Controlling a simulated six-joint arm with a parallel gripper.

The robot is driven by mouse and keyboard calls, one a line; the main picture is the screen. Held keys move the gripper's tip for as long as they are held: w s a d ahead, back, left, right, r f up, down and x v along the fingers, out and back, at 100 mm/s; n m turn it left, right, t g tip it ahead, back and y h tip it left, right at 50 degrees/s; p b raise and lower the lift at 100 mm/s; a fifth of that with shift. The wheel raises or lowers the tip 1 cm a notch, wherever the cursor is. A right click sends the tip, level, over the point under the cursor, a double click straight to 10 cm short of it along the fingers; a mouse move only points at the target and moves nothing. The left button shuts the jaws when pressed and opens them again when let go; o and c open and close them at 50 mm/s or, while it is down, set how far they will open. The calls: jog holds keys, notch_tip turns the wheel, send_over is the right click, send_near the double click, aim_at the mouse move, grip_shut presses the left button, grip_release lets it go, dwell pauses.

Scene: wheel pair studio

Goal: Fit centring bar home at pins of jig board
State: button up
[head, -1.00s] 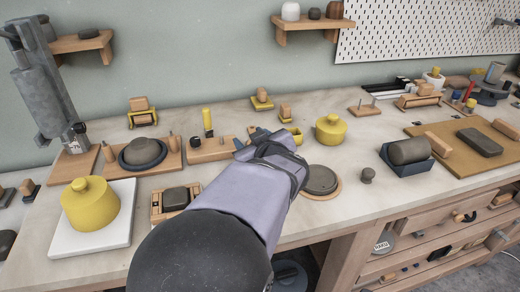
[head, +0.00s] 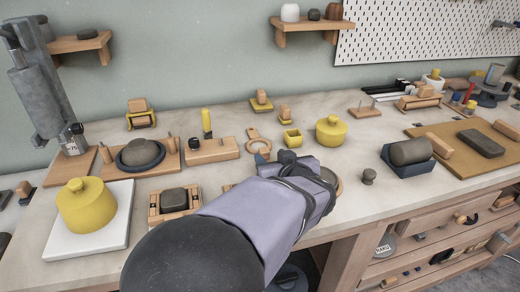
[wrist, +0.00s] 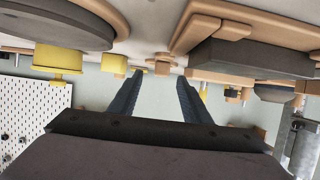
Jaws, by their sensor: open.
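The tan centring bar (head: 253,133), with a ring in its middle, lies on the bench in the head view. Its near end is partly hidden by my gripper. A wooden board with two upright pegs, seemingly the jig board (head: 117,177), stands to its left with a dark round piece between the pegs. My gripper (head: 273,157) is just in front of the bar, apart from the jig board. In the wrist view my gripper (wrist: 160,80) shows its two dark blue fingers spread, with nothing between them.
A wooden block with a yellow post (head: 207,124) stands between the jig board and the bar. A framed dark block (head: 174,199) is at the front left. The bench's front edge runs below.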

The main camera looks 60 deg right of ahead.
aim_at(266, 153)
jog(key=b+x, duration=0.1)
jog(key=x, duration=0.3)
jog(key=shift+w+a+f+b, duration=0.1)
jog(key=shift+a+b, duration=0.1)
jog(key=shift+b, duration=0.2)
jog(key=shift+w+d+f, duration=0.1)
jog(key=shift+w+d, duration=0.35)
jog(key=shift+d, duration=0.05)
grip_shut()
